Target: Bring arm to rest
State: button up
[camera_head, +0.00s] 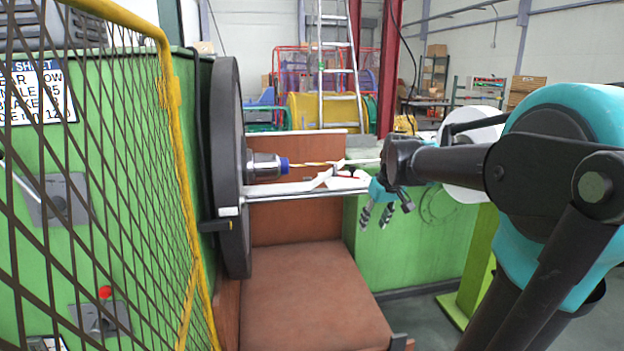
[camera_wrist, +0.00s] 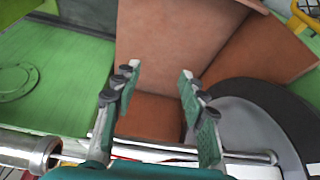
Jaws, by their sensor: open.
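My gripper (camera_head: 376,215) is at the end of my teal and dark arm, which reaches in from the right in the head view. Its fingers point down beside the green machine body, to the right of the horizontal metal rods (camera_head: 300,193). In the wrist view, the two fingers of my gripper (camera_wrist: 161,80) stand wide apart with nothing between them. Brown panels (camera_wrist: 165,45) show beyond the fingertips. The rods (camera_wrist: 170,147) cross below, partly hidden by the gripper.
A large dark disc (camera_head: 228,165) with a chuck (camera_head: 266,166) stands left of my gripper. A yellow-framed mesh guard (camera_head: 180,180) fills the left. A green block (camera_head: 420,240) lies behind my arm, and a white reel (camera_head: 478,160) is close to the forearm. The brown trough (camera_head: 310,295) is empty.

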jog(key=s+d+f+m+h, duration=0.1)
jog(key=s+f+m, duration=0.2)
jog(key=s+f, duration=1.6)
jog(key=shift+s+d+f, duration=0.2)
jog(key=shift+s+f, duration=0.2)
jog(key=shift+f, duration=0.4)
